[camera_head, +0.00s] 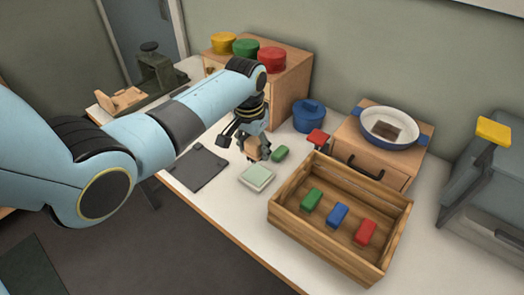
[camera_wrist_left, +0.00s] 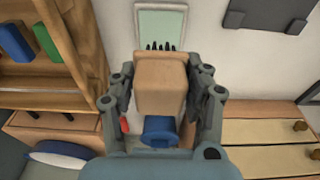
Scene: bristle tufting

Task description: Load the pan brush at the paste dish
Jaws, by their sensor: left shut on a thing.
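The pan brush, a tan wooden block, is in my left gripper (camera_head: 254,150), which is shut on it. In the left wrist view the brush (camera_wrist_left: 161,84) sits between both fingers (camera_wrist_left: 161,98), with black bristles at its far end. The paste dish (camera_head: 257,178) is a pale green square on the white table, just in front of the gripper in the head view. In the left wrist view the paste dish (camera_wrist_left: 160,22) lies beyond the bristles, which overlap its near edge. I cannot tell whether they touch it. My right gripper is not in view.
A green block (camera_head: 280,153) lies right of the brush. A wooden crate (camera_head: 322,247) with green, blue and red blocks stands at the right. A dark flat plate (camera_head: 199,168) lies left of the dish. A blue pot (camera_head: 308,116) and a low cabinet (camera_head: 372,158) stand behind.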

